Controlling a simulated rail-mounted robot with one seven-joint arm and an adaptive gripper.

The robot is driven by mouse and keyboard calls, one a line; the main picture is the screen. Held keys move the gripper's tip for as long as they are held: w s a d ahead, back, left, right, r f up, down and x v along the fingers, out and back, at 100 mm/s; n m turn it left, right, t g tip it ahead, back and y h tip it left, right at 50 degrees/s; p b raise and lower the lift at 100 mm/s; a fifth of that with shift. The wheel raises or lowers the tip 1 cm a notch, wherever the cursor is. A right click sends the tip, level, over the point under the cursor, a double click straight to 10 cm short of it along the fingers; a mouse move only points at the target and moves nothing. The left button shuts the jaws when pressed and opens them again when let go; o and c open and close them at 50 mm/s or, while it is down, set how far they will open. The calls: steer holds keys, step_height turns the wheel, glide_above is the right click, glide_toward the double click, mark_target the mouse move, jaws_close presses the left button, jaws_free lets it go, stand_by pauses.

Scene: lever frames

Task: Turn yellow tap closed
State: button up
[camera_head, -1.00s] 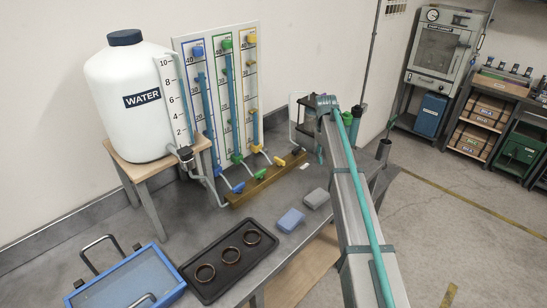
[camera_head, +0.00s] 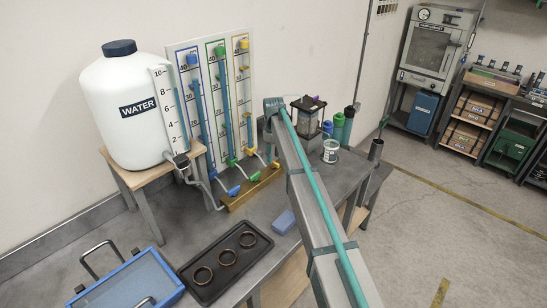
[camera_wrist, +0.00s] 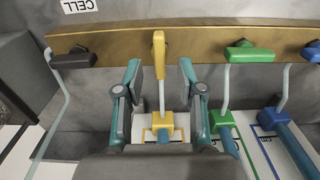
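The yellow tap (camera_wrist: 159,55) is in the wrist view, its handle pointing crosswise over the brass-coloured rail (camera_wrist: 205,45). My gripper (camera_wrist: 160,75) is open, with one teal-and-grey finger on each side of the yellow tap's line and gaps to both. No contact shows. A yellow block (camera_wrist: 163,124) lies below the handle, between the fingers. My gripper is not visible there.
A green tap (camera_wrist: 250,53) and a blue tap (camera_wrist: 312,50) are to the right, a black-handled tap (camera_wrist: 72,58) to the left, all with handles along the rail. The gauge board (camera_head: 197,60) stands behind. A black tray (camera_head: 203,290) with rings lies in front.

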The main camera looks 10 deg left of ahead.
mark_target(274, 164)
steer(key=shift+f+p, duration=0.3)
steer(key=shift+f, duration=1.05)
jaws_close()
